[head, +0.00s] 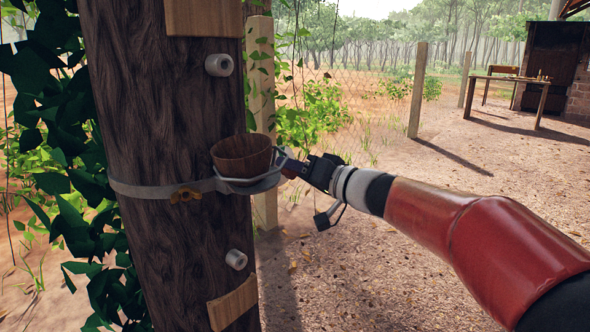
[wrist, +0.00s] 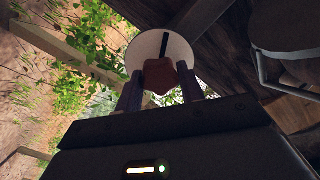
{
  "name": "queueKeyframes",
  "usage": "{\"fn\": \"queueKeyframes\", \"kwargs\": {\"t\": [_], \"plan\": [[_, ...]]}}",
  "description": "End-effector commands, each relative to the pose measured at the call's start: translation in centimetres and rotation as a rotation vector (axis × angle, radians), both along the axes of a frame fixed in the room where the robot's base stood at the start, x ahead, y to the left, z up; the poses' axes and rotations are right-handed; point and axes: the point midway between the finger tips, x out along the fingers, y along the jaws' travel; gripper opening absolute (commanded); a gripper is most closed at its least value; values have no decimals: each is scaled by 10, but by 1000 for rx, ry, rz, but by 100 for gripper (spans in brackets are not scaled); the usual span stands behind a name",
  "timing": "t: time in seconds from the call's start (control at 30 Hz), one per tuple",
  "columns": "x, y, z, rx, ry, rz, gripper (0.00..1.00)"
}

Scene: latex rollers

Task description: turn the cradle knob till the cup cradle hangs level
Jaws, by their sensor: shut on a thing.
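The cup cradle (head: 250,185) is a grey metal ring on a strap around a thick trunk; it also shows in the wrist view (wrist: 263,66). A brown wooden cup (head: 242,158) sits in it. In the head view the cup rim and ring slope up toward the right. My gripper (head: 290,168) is at the ring's right side. In the wrist view my gripper (wrist: 161,88) is shut on the brown cradle knob (wrist: 159,76), one finger on each side. Behind the knob is a white disc (wrist: 146,52) with a black line. In the head view my gripper mostly hides the knob.
The trunk (head: 150,120) carries white spools (head: 219,65) above and below the cradle and wooden boards (head: 233,303). A brass wing-shaped piece (head: 185,195) sits on the strap. Leaves crowd the trunk's left. Fence posts (head: 418,90) and a table (head: 508,82) stand behind; open ground lies right.

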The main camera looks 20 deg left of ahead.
Motion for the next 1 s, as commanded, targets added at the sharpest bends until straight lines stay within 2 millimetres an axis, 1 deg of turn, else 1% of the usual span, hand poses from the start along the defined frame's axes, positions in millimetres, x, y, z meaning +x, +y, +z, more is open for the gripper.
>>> {"fn": "queueKeyframes", "kwargs": {"t": [0.17,0.37,1.0], "plan": [[1,-1,-3,24,60,-2,16],[1,-1,-4,79,190,-3,16],[2,-2,-5,310,752,-3,16]]}}
